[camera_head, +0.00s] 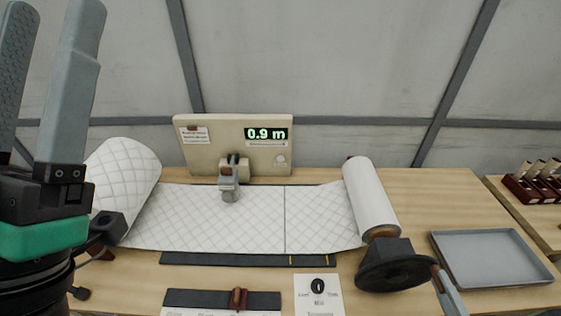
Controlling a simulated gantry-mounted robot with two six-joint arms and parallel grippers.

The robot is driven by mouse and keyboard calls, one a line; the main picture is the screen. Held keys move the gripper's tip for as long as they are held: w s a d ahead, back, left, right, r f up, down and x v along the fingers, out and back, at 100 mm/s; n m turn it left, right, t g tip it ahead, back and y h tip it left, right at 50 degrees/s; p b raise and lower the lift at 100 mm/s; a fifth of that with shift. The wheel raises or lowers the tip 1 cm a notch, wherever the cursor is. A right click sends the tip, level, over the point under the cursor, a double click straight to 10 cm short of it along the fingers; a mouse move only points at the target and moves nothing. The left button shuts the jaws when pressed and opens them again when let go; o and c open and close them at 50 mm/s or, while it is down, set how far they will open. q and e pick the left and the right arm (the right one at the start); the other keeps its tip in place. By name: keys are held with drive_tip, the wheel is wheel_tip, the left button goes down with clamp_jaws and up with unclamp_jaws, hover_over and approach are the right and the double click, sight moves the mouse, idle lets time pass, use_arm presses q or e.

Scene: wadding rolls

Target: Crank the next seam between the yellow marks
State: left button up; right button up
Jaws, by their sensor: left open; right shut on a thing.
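White quilted wadding (215,215) runs flat from a thick roll (125,180) at the left to a narrower take-up roll (370,197) at the right. A dark seam (285,220) crosses it, just left of the left yellow mark (291,260). The right yellow mark (327,260) is on the same dark strip. A black crank wheel (395,272) sits at the near end of the take-up roll. My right gripper (440,275) is at the wheel's right rim, shut on its handle, which is mostly hidden. My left gripper (52,15) is open and empty, fingers up, at the far left.
A beige panel (220,135) behind the wadding reads 0.9 m. A grey metal head (229,185) stands over the sheet. A grey tray (490,257) lies at the right. A dark bar with a brown knob (238,299) and a printed card (318,296) lie in front.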

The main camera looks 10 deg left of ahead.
drive_tip(key=shift+w+d+f+b, duration=0.1)
drive_tip(key=shift+d+f+b, duration=0.55)
drive_tip(key=shift+b, duration=0.4)
drive_tip(key=shift+a+f, duration=0.1)
drive_tip(key=o, duration=1)
